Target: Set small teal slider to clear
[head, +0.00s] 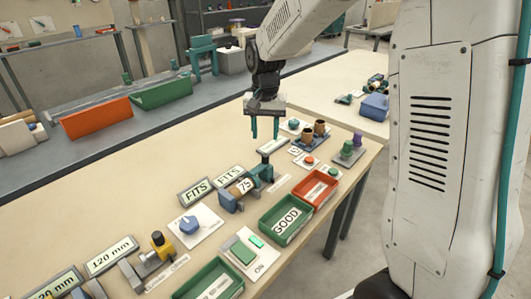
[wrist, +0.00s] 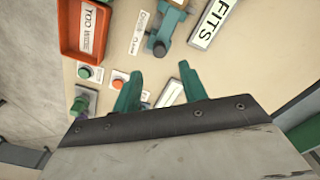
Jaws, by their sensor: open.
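No word "clear" is readable, so I cannot tell for sure which part is the small teal slider. One candidate is a small teal piece (head: 256,241) on a white plate beside a larger green block, near an "ON" label. Another is a small teal knob (head: 293,123) on a white plate at the far end of the table. My gripper (head: 265,137) is open and empty, pointing down above the far part of the table, left of that knob. In the wrist view its teal fingers (wrist: 160,70) are apart, with a white label (wrist: 170,93) showing between them.
A red tray (head: 329,188) and a green "GOOD" tray (head: 264,222) line the near edge. Orange (wrist: 118,84) and green (wrist: 84,72) buttons sit close by.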

